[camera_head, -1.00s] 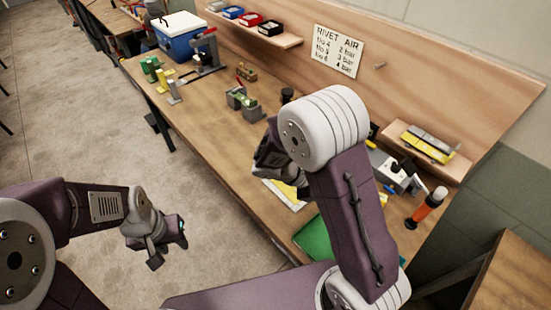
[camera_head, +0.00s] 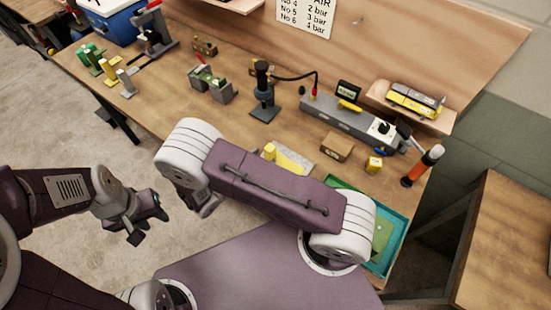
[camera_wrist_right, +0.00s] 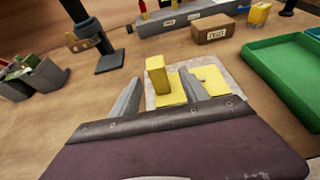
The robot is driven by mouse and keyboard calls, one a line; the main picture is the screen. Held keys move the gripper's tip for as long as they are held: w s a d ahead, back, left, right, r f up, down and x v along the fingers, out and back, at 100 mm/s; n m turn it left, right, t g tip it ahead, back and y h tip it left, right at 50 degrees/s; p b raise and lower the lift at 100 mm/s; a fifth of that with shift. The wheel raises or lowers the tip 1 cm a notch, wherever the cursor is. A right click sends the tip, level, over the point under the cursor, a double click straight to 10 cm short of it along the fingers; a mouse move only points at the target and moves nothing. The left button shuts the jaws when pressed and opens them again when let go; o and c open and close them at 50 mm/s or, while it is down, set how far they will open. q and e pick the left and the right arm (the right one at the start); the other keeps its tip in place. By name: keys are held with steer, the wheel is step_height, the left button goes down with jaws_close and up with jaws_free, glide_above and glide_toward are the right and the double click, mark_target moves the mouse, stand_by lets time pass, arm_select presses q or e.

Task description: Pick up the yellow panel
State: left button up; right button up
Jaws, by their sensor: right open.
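The yellow panel (camera_wrist_right: 207,79) lies flat on a pale plate (camera_wrist_right: 228,70) on the workbench, with a yellow block (camera_wrist_right: 157,74) standing at its left. In the head view, the panel (camera_head: 291,159) is partly hidden behind my right arm. In the right wrist view, my right gripper (camera_wrist_right: 159,78) is open and empty, its fingers in front of the block and panel. In the head view, that gripper (camera_head: 207,204) is mostly hidden under the white wrist joint. My left gripper (camera_head: 150,223) is open and empty over the floor, left of the bench.
A green tray (camera_wrist_right: 285,75) is right of the plate. A cardboard box (camera_head: 337,147), a small yellow box (camera_head: 374,164) and a grey long device (camera_head: 345,122) stand behind. A dark stand (camera_head: 264,100) and grey bins (camera_head: 211,84) are further left. Bare wood surrounds the plate's left side.

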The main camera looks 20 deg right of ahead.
mark_target(267, 154)
steer(key=x, duration=0.3)
steer(key=shift+w+d+f+p, duration=0.1)
steer(key=shift+w+f+p, duration=0.1)
steer(key=shift+w+p, duration=0.15)
steer(key=shift+d, duration=0.1)
steer(key=p+x, duration=0.1)
steer(key=x, duration=0.3)
steer(key=shift+d+f+p, duration=0.25)
steer(key=shift+f+p, duration=0.1)
steer(key=shift+w+d+f, duration=0.15)
steer(key=c, duration=0.7)
jaws_close()
